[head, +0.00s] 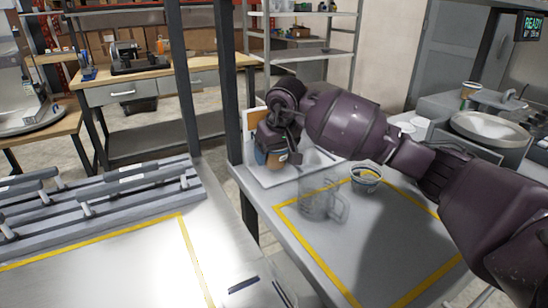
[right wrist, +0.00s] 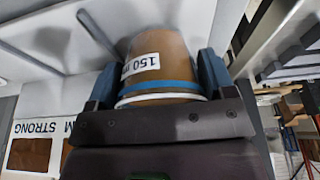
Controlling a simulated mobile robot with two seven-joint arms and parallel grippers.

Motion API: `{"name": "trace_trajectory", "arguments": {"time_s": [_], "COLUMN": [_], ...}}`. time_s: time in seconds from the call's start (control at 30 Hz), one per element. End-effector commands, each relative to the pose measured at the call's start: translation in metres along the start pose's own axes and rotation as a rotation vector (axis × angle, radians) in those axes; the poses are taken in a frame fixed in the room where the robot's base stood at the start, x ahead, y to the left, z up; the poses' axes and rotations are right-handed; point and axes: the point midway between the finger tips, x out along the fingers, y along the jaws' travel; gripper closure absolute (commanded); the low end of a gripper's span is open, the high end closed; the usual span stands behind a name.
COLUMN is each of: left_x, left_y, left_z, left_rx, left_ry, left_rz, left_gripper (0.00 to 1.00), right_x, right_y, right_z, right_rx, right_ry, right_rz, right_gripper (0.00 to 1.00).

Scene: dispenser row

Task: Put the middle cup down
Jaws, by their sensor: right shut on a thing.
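My right gripper (head: 277,159) is shut on a brown cup (head: 274,164) at the back left of the right-hand table. In the right wrist view the cup (right wrist: 165,50) sits between the two blue fingers. It has a white label reading "150", a blue band and a pale rim on the side toward the palm. In the head view the cup is over a white tray (head: 262,180); I cannot tell whether its base touches the tray. The gripper and wrist hide part of the cup. My left gripper is not in view.
A clear glass mug (head: 322,203) and a small cup (head: 366,178) stand on the right-hand table (head: 345,245), near its yellow tape line. A dark post (head: 233,110) rises beside the table. A grey rail rack (head: 95,203) lies on the left table. The right table's front is clear.

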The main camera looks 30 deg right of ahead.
Motion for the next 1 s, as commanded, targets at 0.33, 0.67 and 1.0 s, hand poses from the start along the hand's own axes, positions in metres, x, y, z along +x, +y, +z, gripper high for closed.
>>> {"name": "trace_trajectory", "arguments": {"time_s": [0.33, 0.67, 1.0], "left_x": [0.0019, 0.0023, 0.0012], "left_y": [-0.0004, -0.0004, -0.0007], "left_z": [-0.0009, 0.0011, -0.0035], "left_rx": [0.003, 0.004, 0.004], "left_ry": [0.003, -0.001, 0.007], "left_rz": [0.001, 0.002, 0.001], "left_gripper": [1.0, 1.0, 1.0], "right_x": [0.0106, 0.0141, 0.0053], "right_y": [-0.0002, -0.0002, -0.0001], "right_z": [0.0032, 0.0044, 0.0026], "right_rx": [0.0, 0.0, 0.0], "right_ry": [0.001, 0.0, 0.002], "right_rz": [-0.001, 0.0, 0.0], "right_gripper": [0.57, 0.0, 0.0]}}
